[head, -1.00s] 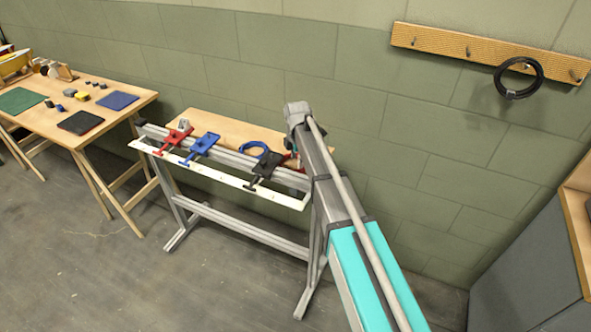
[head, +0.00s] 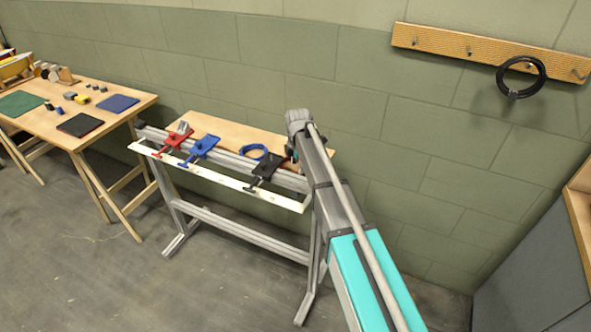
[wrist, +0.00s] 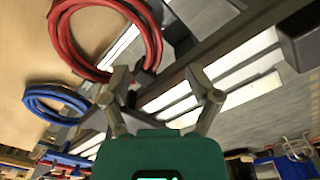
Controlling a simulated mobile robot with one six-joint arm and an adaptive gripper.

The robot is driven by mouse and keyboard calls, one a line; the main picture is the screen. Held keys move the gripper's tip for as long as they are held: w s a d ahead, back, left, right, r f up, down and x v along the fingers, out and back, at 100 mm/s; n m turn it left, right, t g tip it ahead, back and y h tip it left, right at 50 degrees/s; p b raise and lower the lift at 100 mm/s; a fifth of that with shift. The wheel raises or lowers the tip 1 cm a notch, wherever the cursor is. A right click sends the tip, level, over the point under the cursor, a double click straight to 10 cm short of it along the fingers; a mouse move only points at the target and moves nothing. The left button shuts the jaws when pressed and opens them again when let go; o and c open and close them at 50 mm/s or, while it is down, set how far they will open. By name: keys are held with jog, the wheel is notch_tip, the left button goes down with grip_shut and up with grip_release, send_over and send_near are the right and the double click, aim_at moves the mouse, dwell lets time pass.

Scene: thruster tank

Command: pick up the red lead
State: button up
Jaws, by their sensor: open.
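The red lead (wrist: 68,38) is a coil lying on the wooden top, in the upper left of the wrist view. Its right side passes close to my left fingertip. My gripper (wrist: 162,84) is open with nothing between its fingers, beside the coil's lower right edge. I cannot tell whether a finger touches it. A dark piece shows by the coil near the left finger.
A blue coil (head: 254,151) lies left of my arm on the bench and shows in the wrist view (wrist: 55,103). Red (head: 174,139), blue (head: 200,149) and black clamps (head: 265,166) line the white front rail (head: 225,181). A black coil (head: 521,91) hangs on the wall rack.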

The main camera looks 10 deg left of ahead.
aim_at(297, 173)
notch_tip(297, 173, down, 2)
jog(key=shift+f+b, duration=0.1)
jog(key=shift+b, duration=0.95)
jog(key=shift+w+f+b, duration=0.25)
jog(key=shift+f, duration=0.25)
jog(key=shift+w+f+b, duration=0.2)
jog(key=shift+f+b, duration=0.05)
jog(key=shift+f, duration=0.25)
jog(key=shift+s+r, duration=0.1)
jog(key=shift+s, duration=0.1)
grip_shut()
